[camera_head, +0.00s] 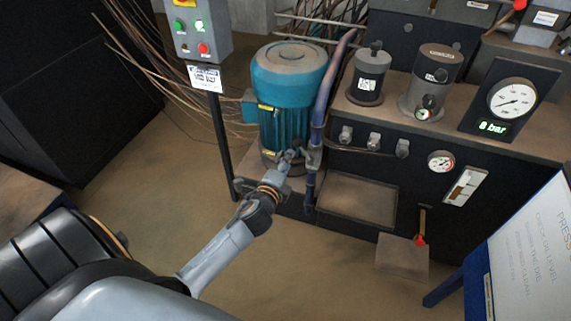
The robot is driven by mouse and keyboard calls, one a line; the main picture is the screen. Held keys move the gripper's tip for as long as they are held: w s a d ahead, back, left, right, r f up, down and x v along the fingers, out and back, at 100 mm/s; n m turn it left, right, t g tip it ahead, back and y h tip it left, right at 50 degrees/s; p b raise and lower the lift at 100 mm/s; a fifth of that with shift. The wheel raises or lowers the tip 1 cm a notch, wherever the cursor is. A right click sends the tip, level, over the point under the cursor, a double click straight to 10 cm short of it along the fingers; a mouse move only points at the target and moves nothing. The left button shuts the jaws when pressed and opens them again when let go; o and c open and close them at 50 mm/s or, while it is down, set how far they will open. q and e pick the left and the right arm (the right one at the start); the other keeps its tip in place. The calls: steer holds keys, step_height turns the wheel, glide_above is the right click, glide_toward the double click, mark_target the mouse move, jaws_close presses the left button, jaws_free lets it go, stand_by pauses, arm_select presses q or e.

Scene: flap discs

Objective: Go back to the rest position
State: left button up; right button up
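My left arm reaches in from the lower left. Its gripper (290,157) is in front of the lower part of a teal motor (288,75), just left of a dark blue upright pipe (322,100). The fingers are small and overlap the motor's base, so I cannot tell whether they are open, shut or touching anything. My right gripper is not in view.
A dark machine bench (480,140) with a gauge (512,98) and cylinders stands at the right. A control box (198,28) on a post is left of the motor. A white sign board (530,255) stands at lower right. Brown floor (160,150) is open left of the post.

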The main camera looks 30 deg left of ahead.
arm_select(q)
steer(key=shift+s+r, duration=0.1)
steer(key=shift+s, duration=0.2)
